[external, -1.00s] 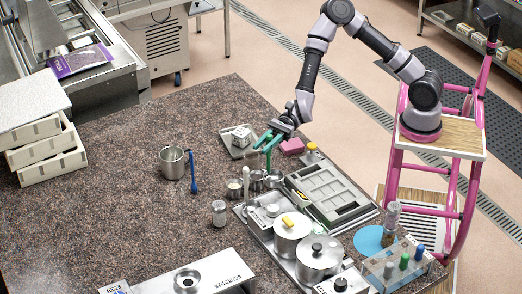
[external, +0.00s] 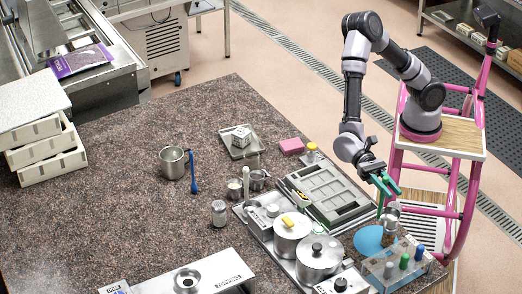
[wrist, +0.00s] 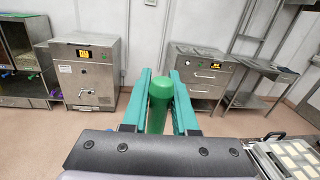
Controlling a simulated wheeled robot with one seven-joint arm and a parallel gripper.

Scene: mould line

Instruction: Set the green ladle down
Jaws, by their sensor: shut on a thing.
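My gripper (external: 386,187) is shut on the green ladle (external: 380,200) and holds it by the handle, with the ladle's metal bowl (external: 392,212) low near the right edge of the counter. In the wrist view, the green handle (wrist: 157,105) stands upright between my two teal fingers (wrist: 158,98). A blue round mat (external: 368,240) lies on the counter just left of and below the ladle. I cannot tell whether the bowl touches anything beneath it.
A rack with coloured-handled tools (external: 396,264) stands in front of the ladle. A grey divided tray (external: 330,192) and two lidded pots (external: 318,262) are to the left. A pink block (external: 292,146) lies farther back. The counter's left middle is mostly clear.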

